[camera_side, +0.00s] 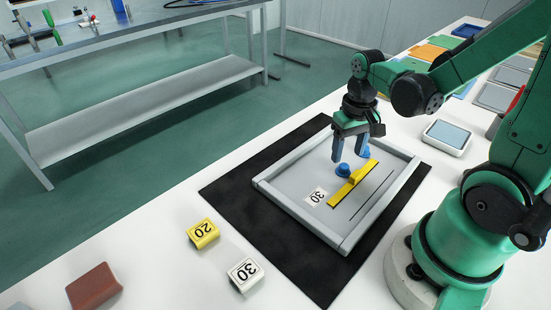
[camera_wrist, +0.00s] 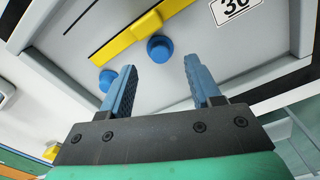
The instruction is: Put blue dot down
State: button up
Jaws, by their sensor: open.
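A blue dot (camera_side: 343,170), a short round peg, is on the grey panel (camera_side: 290,188), against the yellow bar (camera_side: 340,194). In the wrist view this blue dot (camera_wrist: 160,49) shows between and just beyond my fingertips, touching neither. A second blue dot (camera_wrist: 106,80) is near the bar's other end, partly hidden by the left finger. My gripper (camera_side: 350,156) is open and empty, low over the panel with its blue fingers pointing down. It also shows in the wrist view (camera_wrist: 160,72).
The panel has a raised grey frame (camera_side: 292,220), a "30" label (camera_side: 316,197) and a dark slot (camera_side: 371,197). It lies on a black mat (camera_side: 232,190). A yellow "20" block (camera_side: 203,233) and a white "30" block (camera_side: 245,273) stand left of the mat.

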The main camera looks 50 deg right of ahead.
aim_at(345, 165)
notch_tip(345, 165, up, 8)
jog(key=w+a+r+n+t, duration=0.1)
jog(key=w+a+n+t, duration=0.2)
jog(key=a+t, duration=0.4)
jog(key=shift+a+n, duration=0.7)
jog(key=shift+a, duration=0.3)
